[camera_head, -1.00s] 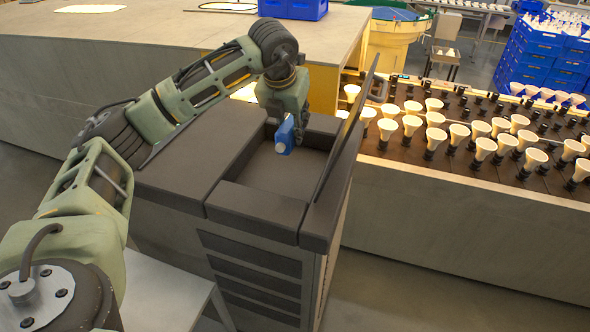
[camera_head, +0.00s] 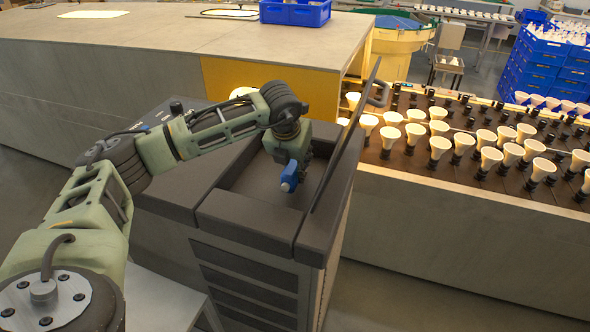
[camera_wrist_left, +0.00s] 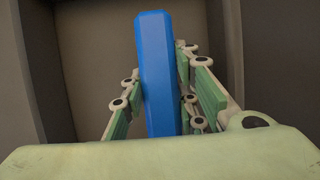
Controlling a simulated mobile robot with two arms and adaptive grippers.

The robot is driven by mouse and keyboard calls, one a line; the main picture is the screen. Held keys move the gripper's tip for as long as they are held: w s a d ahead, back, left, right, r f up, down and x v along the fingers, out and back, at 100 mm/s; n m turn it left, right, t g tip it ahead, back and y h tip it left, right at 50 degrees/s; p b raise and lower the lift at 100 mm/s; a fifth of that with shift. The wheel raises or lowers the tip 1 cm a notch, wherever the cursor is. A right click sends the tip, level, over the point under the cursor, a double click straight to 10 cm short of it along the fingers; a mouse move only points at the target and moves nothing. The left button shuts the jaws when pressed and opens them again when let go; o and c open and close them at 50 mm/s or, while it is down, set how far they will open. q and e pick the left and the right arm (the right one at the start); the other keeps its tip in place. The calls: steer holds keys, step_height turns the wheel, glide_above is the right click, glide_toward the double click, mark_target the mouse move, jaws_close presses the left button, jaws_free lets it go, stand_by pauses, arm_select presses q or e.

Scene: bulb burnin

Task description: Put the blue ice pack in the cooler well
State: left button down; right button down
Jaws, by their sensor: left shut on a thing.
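The blue ice pack (camera_head: 290,174) hangs upright below my left gripper (camera_head: 288,157), over the open cooler well (camera_head: 250,182). It also shows in the left wrist view as a long blue block (camera_wrist_left: 155,75) between the green finger pads (camera_wrist_left: 160,100) of my left gripper, which is shut on it. The well is a dark rectangular recess with thick padded rims in the top of a dark cabinet. The ice pack's lower end is at or near the front rim in the picture; its height above the floor is hard to tell. My right gripper is not in view.
The dark raised lid (camera_head: 345,135) stands upright along the well's right side, close to the gripper. A bench with several white bulbs (camera_head: 440,145) lies to the right. A grey counter (camera_head: 150,55) with a blue crate (camera_head: 295,12) stands behind.

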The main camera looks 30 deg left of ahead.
arm_select(q)
step_height(320, 180, down, 3)
steer(key=shift+w+r+p, duration=0.1)
steer(key=shift+p, duration=0.25)
steer(key=c, duration=1.4)
jaws_free()
steer(key=shift+o, duration=0.2)
steer(key=b+v, duration=0.4)
steer(key=v, duration=0.7)
steer(key=shift+d, duration=0.1)
steer(key=shift+s+r, duration=0.25)
steer(key=shift+r, duration=0.2)
